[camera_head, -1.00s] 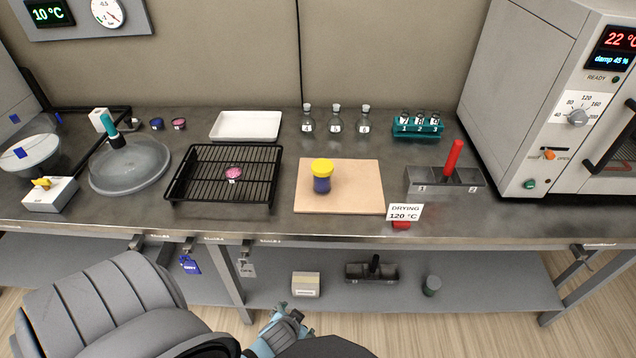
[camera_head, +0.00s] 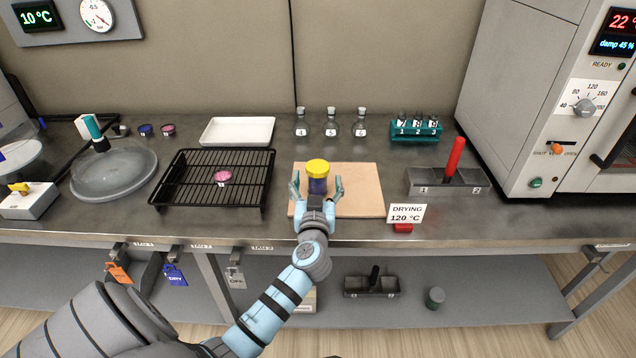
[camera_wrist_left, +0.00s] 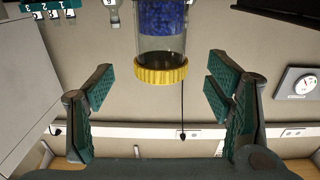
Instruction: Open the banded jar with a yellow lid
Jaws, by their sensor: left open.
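The jar (camera_head: 318,186) has a dark blue-purple body and a yellow lid (camera_head: 317,167). It stands upright on the tan board (camera_head: 359,192) on the bench. My left gripper (camera_head: 316,186) is open, its fingers on either side in front of the jar in the head view. In the left wrist view the jar (camera_wrist_left: 161,42) appears upside down, with clear glass between the blue contents and the ribbed yellow lid (camera_wrist_left: 160,75). There the open fingers of my left gripper (camera_wrist_left: 161,88) are apart from it. My right gripper is not in view.
A black wire rack (camera_head: 188,179) with a small pink dish (camera_head: 223,175) stands left of the board. A grey caddy with a red handle (camera_head: 459,159) and a drying sign (camera_head: 406,213) are to the right. Stoppered flasks (camera_head: 331,125) stand behind.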

